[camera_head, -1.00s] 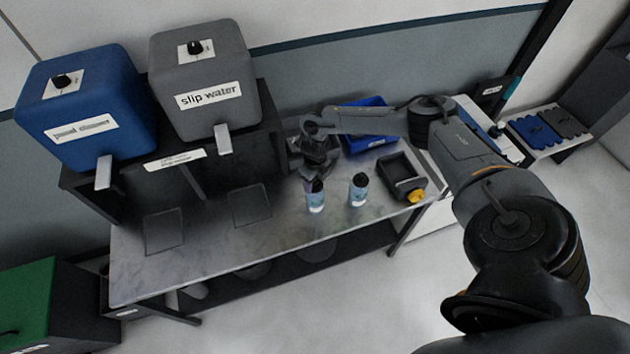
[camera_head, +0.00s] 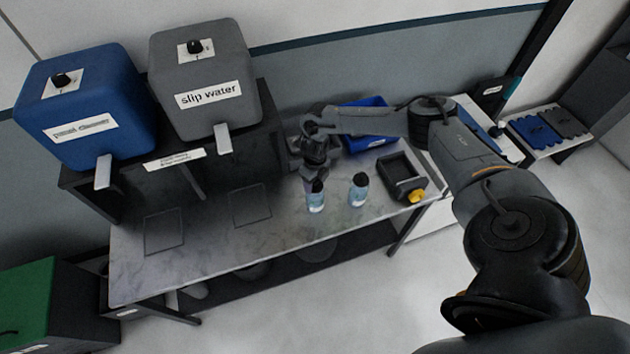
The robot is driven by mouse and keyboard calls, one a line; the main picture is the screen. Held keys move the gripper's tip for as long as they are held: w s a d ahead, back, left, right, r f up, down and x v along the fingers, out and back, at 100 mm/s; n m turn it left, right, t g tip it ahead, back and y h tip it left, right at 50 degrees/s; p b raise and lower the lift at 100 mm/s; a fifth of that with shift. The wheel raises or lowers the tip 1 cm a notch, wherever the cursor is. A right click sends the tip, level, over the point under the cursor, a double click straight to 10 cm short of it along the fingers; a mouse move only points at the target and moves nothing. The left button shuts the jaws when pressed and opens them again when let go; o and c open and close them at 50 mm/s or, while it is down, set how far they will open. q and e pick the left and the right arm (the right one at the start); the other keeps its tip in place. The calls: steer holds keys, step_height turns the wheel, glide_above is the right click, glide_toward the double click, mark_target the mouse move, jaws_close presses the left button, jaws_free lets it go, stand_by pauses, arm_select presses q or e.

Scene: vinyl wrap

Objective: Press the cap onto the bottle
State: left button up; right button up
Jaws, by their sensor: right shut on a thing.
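Two small clear-blue bottles with dark tops stand upright near the front edge of the marble table. The left bottle (camera_head: 316,202) is directly below my right gripper (camera_head: 314,178), whose dark jaws meet its black cap (camera_head: 316,186). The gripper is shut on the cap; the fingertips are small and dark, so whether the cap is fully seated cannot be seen. The right bottle (camera_head: 358,196) stands a little apart, with a dark top of its own. My left gripper is not in view.
A dark tray with a yellow part (camera_head: 404,186) stands right of the bottles. A blue bin (camera_head: 372,143) is behind. Blue (camera_head: 85,110) and grey (camera_head: 205,80) dispensers sit on a black stand at left. The table's left and middle (camera_head: 210,245) are mostly clear.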

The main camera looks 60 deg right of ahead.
stand_by(0.4)
stand_by(0.4)
steer(key=o, duration=1.3)
steer(key=shift+r+p, duration=2.55)
steer(key=shift+r, duration=0.9)
